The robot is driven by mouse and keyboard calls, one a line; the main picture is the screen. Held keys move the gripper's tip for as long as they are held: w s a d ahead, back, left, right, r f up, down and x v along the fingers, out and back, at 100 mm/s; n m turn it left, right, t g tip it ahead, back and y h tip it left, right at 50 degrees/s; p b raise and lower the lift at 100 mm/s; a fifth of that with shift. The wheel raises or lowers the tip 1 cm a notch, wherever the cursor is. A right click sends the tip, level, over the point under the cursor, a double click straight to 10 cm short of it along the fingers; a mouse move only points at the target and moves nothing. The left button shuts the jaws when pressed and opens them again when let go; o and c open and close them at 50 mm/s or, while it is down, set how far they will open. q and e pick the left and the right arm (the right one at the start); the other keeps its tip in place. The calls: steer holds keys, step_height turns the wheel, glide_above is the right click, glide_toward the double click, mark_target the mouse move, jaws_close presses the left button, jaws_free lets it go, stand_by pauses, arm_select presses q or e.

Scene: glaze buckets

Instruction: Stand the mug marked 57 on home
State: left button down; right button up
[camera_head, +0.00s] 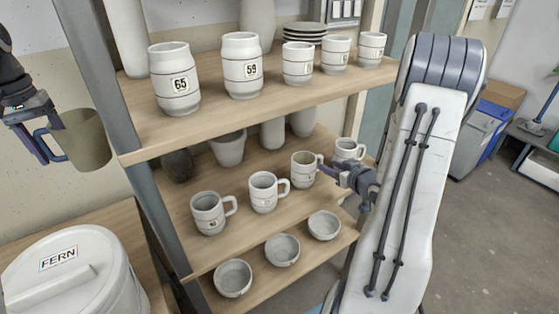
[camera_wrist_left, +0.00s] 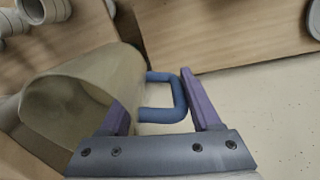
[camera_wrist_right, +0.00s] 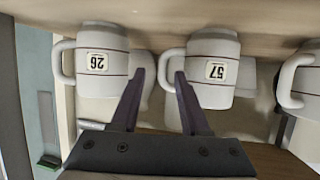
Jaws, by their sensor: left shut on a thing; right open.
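The mug marked 57 (camera_wrist_right: 213,70) is white with a thin band, and its handle points left in the right wrist view. In the head view it appears to be the third mug (camera_head: 303,172) of the middle-shelf row. My right gripper (camera_head: 330,171) is open at its handle; in the right wrist view the fingertips (camera_wrist_right: 160,78) lie either side of the handle, with no grip seen. My left gripper (camera_head: 42,143) is shut on the blue handle of an olive vessel (camera_head: 84,139), also seen in the left wrist view (camera_wrist_left: 75,100). I cannot identify home.
Mug 26 (camera_wrist_right: 100,62) stands beside mug 57. Other mugs (camera_head: 208,213) share the middle shelf (camera_head: 180,222). Bowls (camera_head: 233,278) stand below, and jars 65 (camera_head: 174,80) and 59 (camera_head: 242,66) above. A lidded bucket marked FERN (camera_head: 75,280) stands at the lower left.

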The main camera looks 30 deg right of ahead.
steer(key=v, duration=0.6)
steer(key=shift+s+r+p, duration=0.2)
steer(key=shift+s+p, duration=0.15)
